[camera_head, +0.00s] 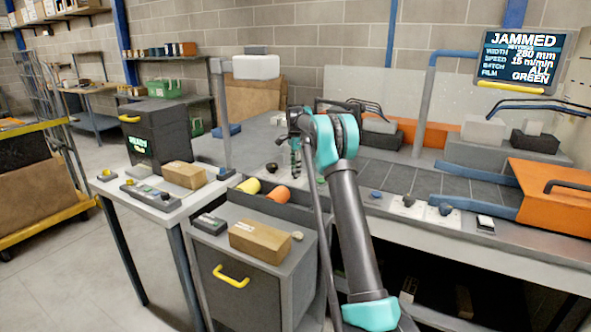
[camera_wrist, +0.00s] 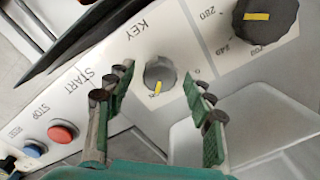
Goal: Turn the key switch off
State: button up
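In the wrist view, the key switch (camera_wrist: 160,75) is a round dark grey knob with a yellow mark, set on a pale panel beside the printed word KEY. Its yellow mark points to the picture's lower side, close to a small label too blurred to read; a second small mark sits to the right. My gripper (camera_wrist: 157,82) is open, its green-padded fingers on either side of the knob. I cannot tell whether they touch it. In the head view my gripper (camera_head: 295,155) points down over the machine bench; I cannot pick out the key switch there.
A larger black dial (camera_wrist: 265,20) is upper right. In the head view, a screen (camera_head: 520,60) reads JAMMED; an orange cover (camera_head: 550,190) stands right.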

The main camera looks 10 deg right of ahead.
jog(key=c, duration=1)
jog(key=n, duration=0.4)
jog(key=shift+n, duration=0.4)
jog(key=n, duration=0.9)
jog(key=shift+n, duration=2.1)
